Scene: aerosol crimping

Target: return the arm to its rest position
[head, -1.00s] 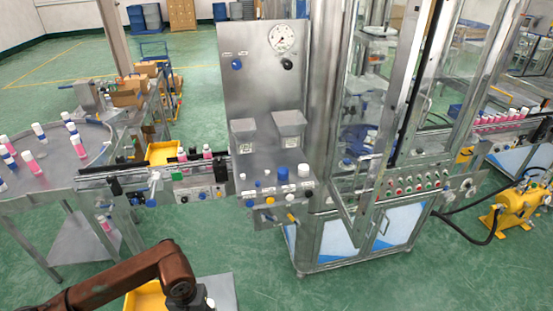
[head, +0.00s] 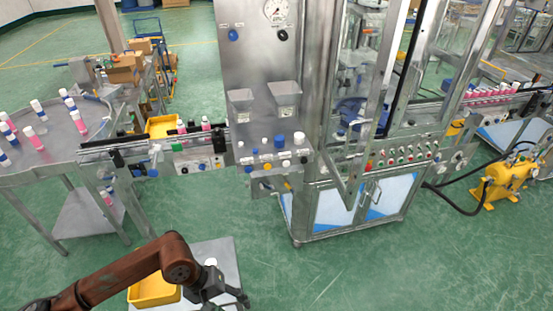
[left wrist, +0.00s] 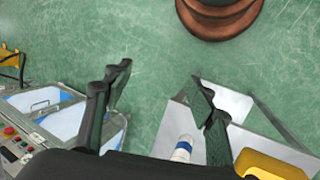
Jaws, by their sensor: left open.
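My left arm (head: 110,285) is brown and comes in from the lower left in the head view. Its dark left gripper (head: 225,293) hangs at the bottom edge, over or beside a grey stand. In the left wrist view the two black fingers of the left gripper (left wrist: 162,80) are spread apart with nothing between their tips, only green floor behind. A white can with a blue band (left wrist: 182,148) is on the grey stand below, close to the right finger and apart from it. My right gripper is in neither view.
A yellow bin (head: 153,290) sits on the grey stand (head: 225,250). The crimping machine with its control panel (head: 265,150) stands ahead, with a conveyor (head: 160,146) and round table (head: 60,165) to its left. Open green floor lies between. A yellow pump (head: 505,180) is at right.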

